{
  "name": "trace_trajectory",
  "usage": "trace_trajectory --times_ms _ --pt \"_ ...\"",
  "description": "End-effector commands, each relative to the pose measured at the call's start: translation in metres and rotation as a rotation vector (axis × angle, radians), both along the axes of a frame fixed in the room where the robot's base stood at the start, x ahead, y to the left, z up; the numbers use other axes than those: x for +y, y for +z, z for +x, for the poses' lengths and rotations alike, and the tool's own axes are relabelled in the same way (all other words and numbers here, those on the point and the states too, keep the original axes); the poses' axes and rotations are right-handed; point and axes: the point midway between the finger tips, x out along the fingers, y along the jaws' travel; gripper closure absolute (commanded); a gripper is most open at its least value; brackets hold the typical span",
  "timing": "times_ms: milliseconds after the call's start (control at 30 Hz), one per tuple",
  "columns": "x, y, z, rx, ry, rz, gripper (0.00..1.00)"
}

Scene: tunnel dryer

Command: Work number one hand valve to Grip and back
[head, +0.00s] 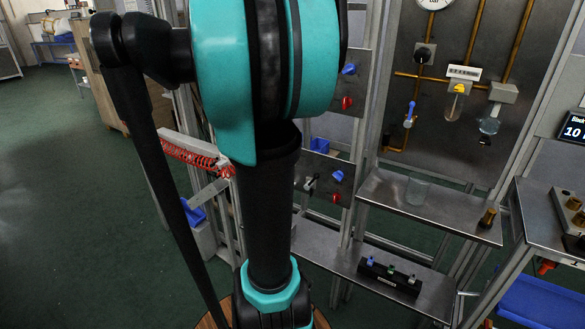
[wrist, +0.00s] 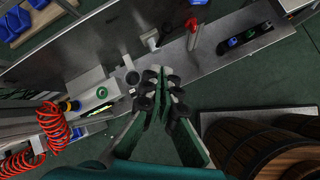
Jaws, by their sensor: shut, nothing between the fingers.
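My gripper (wrist: 155,92) is shut and empty in the wrist view, pointing down past a grey bench. In the head view my arm hides it. No readable number one or Grip mark shows, so I cannot tell which control is the hand valve. A lower panel (head: 313,169) in the head view has a lever (head: 311,183), a blue knob (head: 338,176) and a red knob (head: 335,197). An upper panel has a blue knob (head: 349,70) and a red knob (head: 346,103).
A black block (head: 389,276) with several coloured tops lies on a low shelf; it also shows in the wrist view (wrist: 244,38). Red coiled hoses (wrist: 52,126) hang at left. Wooden barrels (wrist: 262,146) stand at lower right. A clear glass (head: 416,191) stands on a shelf.

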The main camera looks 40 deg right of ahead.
Motion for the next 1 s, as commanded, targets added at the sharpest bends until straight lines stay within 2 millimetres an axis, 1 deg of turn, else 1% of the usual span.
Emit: trace_trajectory --times_ms 100,333,867,933,1000 --pt "0.007 0.010 -0.003 0.001 0.001 0.000 1.00" --pt "0.012 0.018 -0.005 0.002 0.000 -0.001 1.00" --pt "0.012 0.017 -0.005 -0.001 -0.001 0.000 1.00" --pt "0.016 0.015 -0.005 -0.017 -0.011 0.010 1.00" --pt "0.027 0.007 -0.004 -0.058 -0.038 0.033 1.00"
